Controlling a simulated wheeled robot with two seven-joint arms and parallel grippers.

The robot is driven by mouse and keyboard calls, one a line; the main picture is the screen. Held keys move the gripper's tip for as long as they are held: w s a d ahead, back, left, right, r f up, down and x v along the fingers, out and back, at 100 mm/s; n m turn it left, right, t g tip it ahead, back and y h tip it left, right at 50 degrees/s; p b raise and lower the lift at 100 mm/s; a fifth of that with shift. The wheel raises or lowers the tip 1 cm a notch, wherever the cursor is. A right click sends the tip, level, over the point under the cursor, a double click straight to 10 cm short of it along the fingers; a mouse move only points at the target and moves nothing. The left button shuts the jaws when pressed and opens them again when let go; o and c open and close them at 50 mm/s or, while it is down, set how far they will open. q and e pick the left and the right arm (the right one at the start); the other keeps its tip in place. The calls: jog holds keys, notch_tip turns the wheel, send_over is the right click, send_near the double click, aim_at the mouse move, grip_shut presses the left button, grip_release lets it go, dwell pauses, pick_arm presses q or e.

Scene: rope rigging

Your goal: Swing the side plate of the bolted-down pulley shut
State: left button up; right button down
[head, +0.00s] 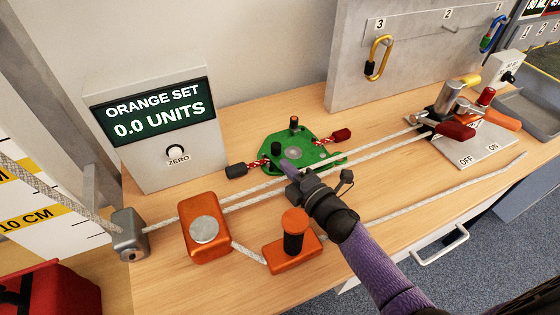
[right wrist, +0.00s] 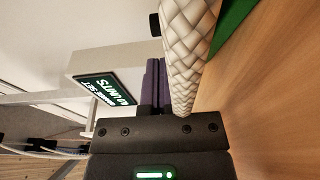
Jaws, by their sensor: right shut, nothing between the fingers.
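A green plate assembly (head: 270,143) lies on the bench, with upright dark pegs and a round grey centre. An orange block (head: 188,213) with a grey disc stands at the front left, on the rope line. An orange base (head: 276,264) with a black post and orange cap is to its right. I cannot tell for certain which is the bolted-down pulley, or how its side plate stands. My right gripper (head: 290,174) is shut and empty, its purple fingertips at the green plate's near edge; contact is unclear. Its fingers (right wrist: 154,85) show beside a thick white rope (right wrist: 184,45). My left gripper is out of view.
Pale ropes (head: 380,148) run across the bench from a grey block (head: 130,236) to a lever clamp (head: 450,120). A red-and-white cord (head: 325,142) crosses the green plate. A display box (head: 160,180) reads 0.0 units. Bare wood (head: 400,178) lies at the right.

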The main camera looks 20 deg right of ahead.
jog(key=shift+x, duration=1.5)
